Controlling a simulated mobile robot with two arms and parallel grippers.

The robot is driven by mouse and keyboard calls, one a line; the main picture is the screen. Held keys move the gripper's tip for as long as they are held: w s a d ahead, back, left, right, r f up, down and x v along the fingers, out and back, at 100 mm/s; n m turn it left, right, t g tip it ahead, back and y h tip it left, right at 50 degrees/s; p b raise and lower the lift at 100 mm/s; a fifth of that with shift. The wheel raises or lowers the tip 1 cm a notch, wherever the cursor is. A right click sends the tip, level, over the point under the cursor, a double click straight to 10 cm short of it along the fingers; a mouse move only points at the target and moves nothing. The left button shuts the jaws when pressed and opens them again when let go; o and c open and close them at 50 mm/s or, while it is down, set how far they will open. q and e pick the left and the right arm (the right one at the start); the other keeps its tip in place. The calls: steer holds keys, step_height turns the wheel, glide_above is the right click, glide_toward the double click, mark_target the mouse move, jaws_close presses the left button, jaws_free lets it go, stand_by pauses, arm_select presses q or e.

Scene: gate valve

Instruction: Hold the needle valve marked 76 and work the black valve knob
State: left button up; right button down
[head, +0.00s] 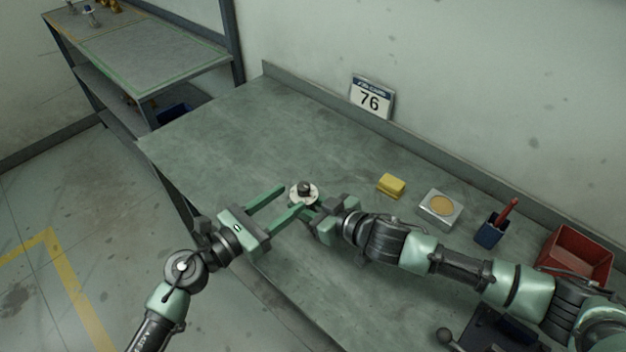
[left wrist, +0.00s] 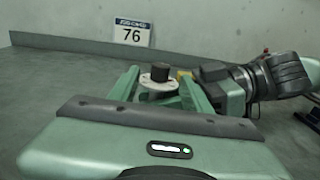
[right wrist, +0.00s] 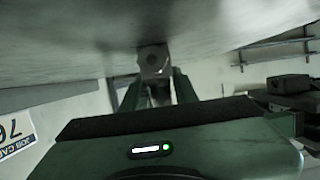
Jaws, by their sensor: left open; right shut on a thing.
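The needle valve has a round whitish disc (head: 304,196) with a black knob (head: 305,186) on top. My right gripper (head: 303,207) is shut on the valve from the right, below the disc; the right wrist view shows the valve (right wrist: 153,60) between its fingers. My left gripper (head: 292,197) is open, its two fingers pointing toward the valve from the left. In the left wrist view the black knob (left wrist: 160,71) stands upright between and beyond the open fingers. A card marked 76 (head: 371,97) leans against the wall at the back of the bench.
On the grey bench (head: 215,140) a yellow block (head: 391,185), a pale box with a tan round top (head: 440,207), a blue holder with a red item (head: 492,232) and a red bin (head: 577,256) stand to the right. A shelf (head: 140,50) stands at left. The bench's left part is clear.

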mark_target(308, 185)
arm_select(q)
steer(key=x, duration=0.8)
steer(key=shift+w+d, duration=0.25)
steer(key=shift+w, duration=0.05)
jaws_close()
